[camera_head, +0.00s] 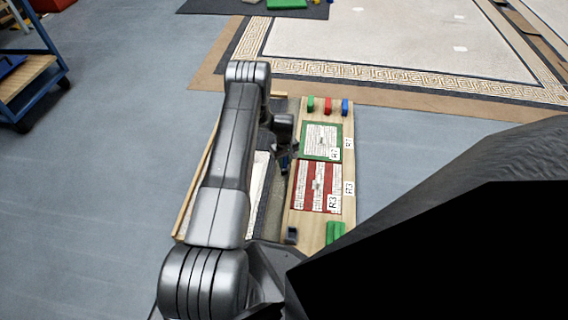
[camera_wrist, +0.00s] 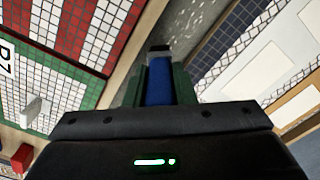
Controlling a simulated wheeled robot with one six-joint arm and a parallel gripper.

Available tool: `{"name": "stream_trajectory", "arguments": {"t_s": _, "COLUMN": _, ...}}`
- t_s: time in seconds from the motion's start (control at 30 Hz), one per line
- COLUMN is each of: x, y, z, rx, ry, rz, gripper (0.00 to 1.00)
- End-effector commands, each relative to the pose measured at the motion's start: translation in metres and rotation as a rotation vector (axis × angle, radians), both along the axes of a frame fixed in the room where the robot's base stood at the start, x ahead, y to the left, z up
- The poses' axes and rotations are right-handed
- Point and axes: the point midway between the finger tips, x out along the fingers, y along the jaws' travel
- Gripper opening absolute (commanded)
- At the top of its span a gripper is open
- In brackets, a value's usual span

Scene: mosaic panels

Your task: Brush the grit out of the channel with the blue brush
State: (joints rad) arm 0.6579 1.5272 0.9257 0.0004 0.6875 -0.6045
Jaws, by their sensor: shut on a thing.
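My gripper (camera_wrist: 159,75) is shut on the blue brush (camera_wrist: 158,88), whose blue body shows between the fingers in the wrist view. A dark grey piece shows at the brush's far end. The channel (camera_wrist: 193,42) looks like a dark grey strip with pale specks, likely grit, running beside the wooden edge. The brush's end is over or near this strip; I cannot tell whether it touches. In the head view my gripper (camera_head: 285,150) is low at the left edge of the panel board, and my arm hides much of the channel.
A wooden board (camera_head: 296,200) holds a green panel (camera_head: 309,138) and a red panel (camera_head: 308,186). Small green (camera_head: 310,104), red (camera_head: 328,105) and blue (camera_head: 345,107) blocks stand at its far end. A green block (camera_head: 334,232) lies near. A blue trolley (camera_head: 40,85) stands left; floor between is clear.

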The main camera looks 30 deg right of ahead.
Motion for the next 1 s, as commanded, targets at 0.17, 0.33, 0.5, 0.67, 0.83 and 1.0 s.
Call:
{"name": "stream_trajectory", "arguments": {"t_s": 0.17, "x": 0.007, "y": -0.006, "z": -0.001, "rx": 0.0, "ry": 0.0, "rz": 0.0, "gripper": 0.01}}
{"name": "stream_trajectory", "arguments": {"t_s": 0.33, "x": 0.01, "y": -0.009, "z": -0.001, "rx": 0.0, "ry": 0.0, "rz": 0.0, "gripper": 0.01}}
{"name": "stream_trajectory", "arguments": {"t_s": 0.5, "x": 0.018, "y": -0.015, "z": 0.0, "rx": -0.001, "ry": -0.001, "rz": 0.0, "gripper": 0.01}}
{"name": "stream_trajectory", "arguments": {"t_s": 0.67, "x": 0.022, "y": -0.018, "z": 0.001, "rx": 0.0, "ry": 0.0, "rz": 0.0, "gripper": 0.01}}
{"name": "stream_trajectory", "arguments": {"t_s": 0.83, "x": 0.022, "y": -0.019, "z": 0.009, "rx": 0.0, "ry": 0.0, "rz": 0.0, "gripper": 0.01}}
{"name": "stream_trajectory", "arguments": {"t_s": 1.0, "x": 0.022, "y": -0.019, "z": 0.022, "rx": 0.0, "ry": 0.0, "rz": 0.0, "gripper": 0.01}}
